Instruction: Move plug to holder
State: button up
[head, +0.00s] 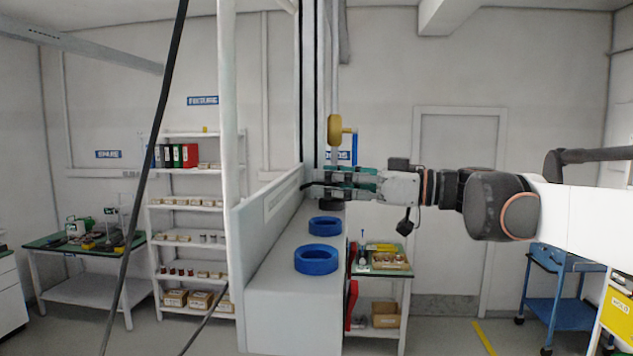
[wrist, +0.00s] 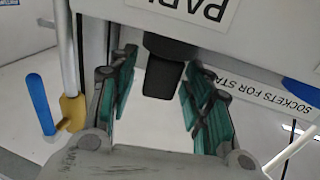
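A black plug-like part (wrist: 163,72) shows in the wrist view, under the edge of a white panel (wrist: 260,30) with partly cut-off lettering. My gripper (wrist: 160,88) is open, with teal pads on either side of the black part and a visible gap to each side. In the head view my gripper (head: 338,184) reaches left to the far end of the white bench, and the black part cannot be made out clearly there. Which thing is the holder I cannot tell.
Two blue rings (head: 316,259) (head: 325,226) sit on the white bench (head: 262,300), nearer than my gripper. A yellow knob (head: 335,130) and a blue handle (wrist: 40,103) are close to it.

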jog(key=v, duration=0.7)
jog(key=shift+d, duration=0.25)
jog(key=shift+s, duration=0.15)
dwell(0.6)
